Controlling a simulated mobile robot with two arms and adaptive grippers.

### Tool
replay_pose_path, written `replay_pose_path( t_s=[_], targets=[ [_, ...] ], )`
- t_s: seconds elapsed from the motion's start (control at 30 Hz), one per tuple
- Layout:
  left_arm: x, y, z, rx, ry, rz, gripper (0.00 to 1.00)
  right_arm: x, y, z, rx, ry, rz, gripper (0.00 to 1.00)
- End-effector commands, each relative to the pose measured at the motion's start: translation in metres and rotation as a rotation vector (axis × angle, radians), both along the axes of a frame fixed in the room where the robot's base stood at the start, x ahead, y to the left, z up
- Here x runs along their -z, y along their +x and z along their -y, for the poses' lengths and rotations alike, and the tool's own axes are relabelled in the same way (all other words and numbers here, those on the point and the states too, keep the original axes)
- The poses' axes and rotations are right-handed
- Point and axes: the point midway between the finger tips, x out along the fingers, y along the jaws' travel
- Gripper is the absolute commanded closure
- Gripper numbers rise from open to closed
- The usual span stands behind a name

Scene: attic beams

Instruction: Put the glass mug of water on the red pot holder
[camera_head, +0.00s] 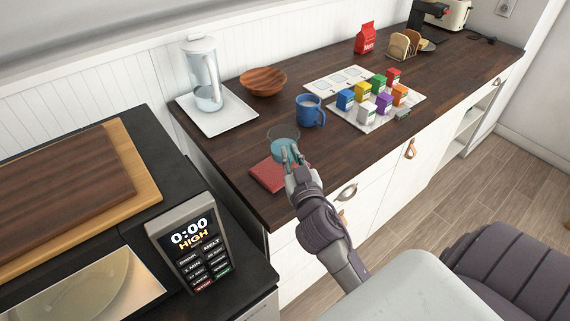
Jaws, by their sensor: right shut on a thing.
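The glass mug of water (281,141) is a clear vessel with bluish water, near the front left of the dark wood counter. My right gripper (291,157) is shut on the mug at its near side. The red pot holder (268,175) lies flat on the counter, just left of the gripper and nearer than the mug. The mug appears beyond the pot holder's far right corner; I cannot tell whether its base touches the counter. My fingers hide part of the mug and the pot holder's right edge. My left gripper is not in view.
A blue mug (309,112) stands close behind the glass mug. A white tray (234,121) with a glass pitcher (203,75), a wooden bowl (263,80) and several coloured boxes on a white board (416,103) are farther back. A microwave (187,248) is at left.

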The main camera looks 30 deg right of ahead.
Motion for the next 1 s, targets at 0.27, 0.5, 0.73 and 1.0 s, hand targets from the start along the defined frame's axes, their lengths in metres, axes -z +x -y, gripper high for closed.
replay_pose_path(
  t_s=[0.27,0.5,0.73,1.0],
  targets=[
    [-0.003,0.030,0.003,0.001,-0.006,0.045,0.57,0.016,0.023,-0.001,-0.001,-0.001,0.004,1.00],
    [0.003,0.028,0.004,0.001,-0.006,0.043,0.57,0.050,0.022,-0.002,-0.001,-0.001,0.002,1.00],
    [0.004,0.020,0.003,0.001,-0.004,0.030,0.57,0.052,0.022,-0.002,-0.002,-0.002,0.003,1.00],
    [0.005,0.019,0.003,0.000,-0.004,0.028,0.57,0.055,0.022,-0.002,-0.001,-0.001,0.001,0.70]
  ],
)
